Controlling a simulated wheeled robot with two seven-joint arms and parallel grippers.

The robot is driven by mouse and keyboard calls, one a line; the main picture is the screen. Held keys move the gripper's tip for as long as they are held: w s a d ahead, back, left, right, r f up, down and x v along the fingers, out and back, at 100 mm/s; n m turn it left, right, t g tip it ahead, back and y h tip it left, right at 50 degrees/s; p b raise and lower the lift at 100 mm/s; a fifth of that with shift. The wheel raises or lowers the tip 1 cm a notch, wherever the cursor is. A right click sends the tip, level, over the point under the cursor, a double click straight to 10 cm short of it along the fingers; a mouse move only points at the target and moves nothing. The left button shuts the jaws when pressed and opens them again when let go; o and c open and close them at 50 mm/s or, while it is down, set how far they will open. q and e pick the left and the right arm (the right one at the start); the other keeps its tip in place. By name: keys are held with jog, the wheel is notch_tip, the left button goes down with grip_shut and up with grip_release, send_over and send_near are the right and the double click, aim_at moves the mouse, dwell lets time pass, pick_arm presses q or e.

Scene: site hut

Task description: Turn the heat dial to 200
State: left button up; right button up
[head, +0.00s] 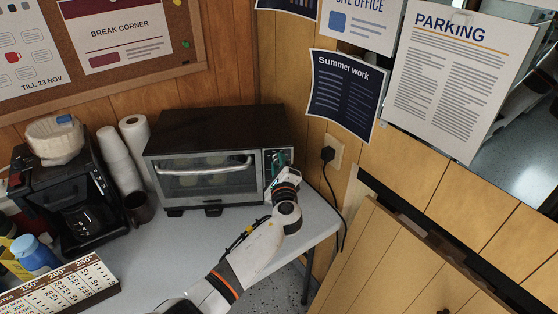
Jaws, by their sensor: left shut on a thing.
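The toaster oven (215,130) stands on the light table against the wood-panelled corner, its glass door shut below a silver handle. Its control panel (268,158) is at the right end of the front. My left gripper (277,165) is at this panel, shut on the heat dial. The gripper and wrist cover the dial, so its pointer and the number it is set to cannot be read. My right gripper is not in view.
A coffee maker (62,190), stacked cups (121,160) and a paper roll (136,138) stand left of the oven. A printed chart with temperatures (70,288) is at front left. A cord runs to the wall socket (334,152). The table's front middle (170,250) is clear.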

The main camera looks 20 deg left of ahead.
pick_arm(q)
jog(key=shift+f+m+p, duration=0.1)
jog(key=shift+m+p, duration=0.95)
jog(key=shift+m, duration=1.15)
jog(key=o, duration=1)
jog(key=shift+s, duration=0.1)
jog(key=b+v, duration=0.1)
jog(key=v, duration=1.1)
jog(key=shift+b, duration=0.35)
